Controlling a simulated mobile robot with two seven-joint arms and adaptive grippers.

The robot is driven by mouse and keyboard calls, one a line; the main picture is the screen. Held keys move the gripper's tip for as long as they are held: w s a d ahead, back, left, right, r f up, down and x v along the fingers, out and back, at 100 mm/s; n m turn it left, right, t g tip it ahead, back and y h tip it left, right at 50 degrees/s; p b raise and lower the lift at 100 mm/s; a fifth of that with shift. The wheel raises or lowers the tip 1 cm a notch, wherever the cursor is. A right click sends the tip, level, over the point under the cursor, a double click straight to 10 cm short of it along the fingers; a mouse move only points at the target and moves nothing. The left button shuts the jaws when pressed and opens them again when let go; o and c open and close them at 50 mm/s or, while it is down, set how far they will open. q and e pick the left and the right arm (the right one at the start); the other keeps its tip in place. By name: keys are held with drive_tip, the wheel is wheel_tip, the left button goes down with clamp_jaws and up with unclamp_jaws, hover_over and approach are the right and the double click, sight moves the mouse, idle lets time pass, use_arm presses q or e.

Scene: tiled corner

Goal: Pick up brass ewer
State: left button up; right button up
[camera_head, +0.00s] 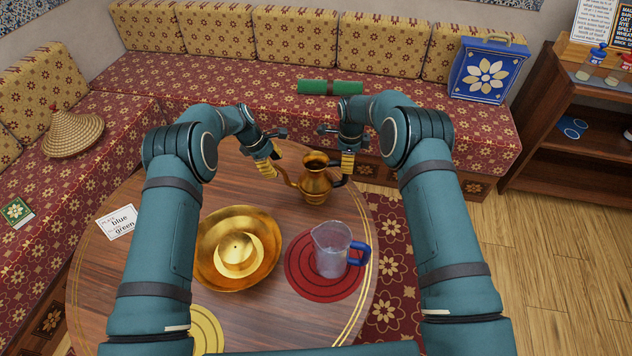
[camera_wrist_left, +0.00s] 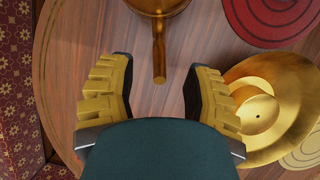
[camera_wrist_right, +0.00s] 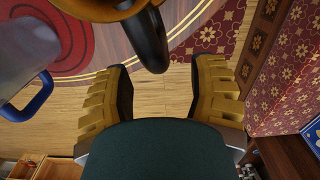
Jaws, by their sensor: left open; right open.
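The brass ewer (camera_head: 315,182) stands upright on the round wooden table (camera_head: 160,235), near its far edge. Its spout points left and its dark handle is on the right. My left gripper (camera_head: 269,161) is open and empty beside the spout; in the left wrist view the spout (camera_wrist_left: 159,50) lies just ahead, between the lines of the fingers. My right gripper (camera_head: 347,163) is open and empty beside the handle; in the right wrist view the dark handle (camera_wrist_right: 150,42) lies just ahead of the fingers. No contact can be made out.
A brass basin (camera_head: 208,262) is on the table in front of the ewer. A clear jug (camera_head: 330,250) with a blue handle stands on a red round mat (camera_head: 300,280). A printed card (camera_head: 117,222) lies at left. A cushioned bench (camera_head: 240,85) and wooden shelf (camera_head: 560,120) border the table area.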

sight(285, 178)
use_arm(q)
drive_tip(key=shift+x, duration=1.8)
use_arm(e)
drive_tip(key=shift+f, duration=1.8)
use_arm(q)
clamp_jaws()
use_arm(e)
drive_tip(key=c, duration=0.9)
clamp_jaws()
use_arm(q)
drive_tip(key=shift+r, duration=0.1)
use_arm(e)
drive_tip(key=shift+r, duration=0.1)
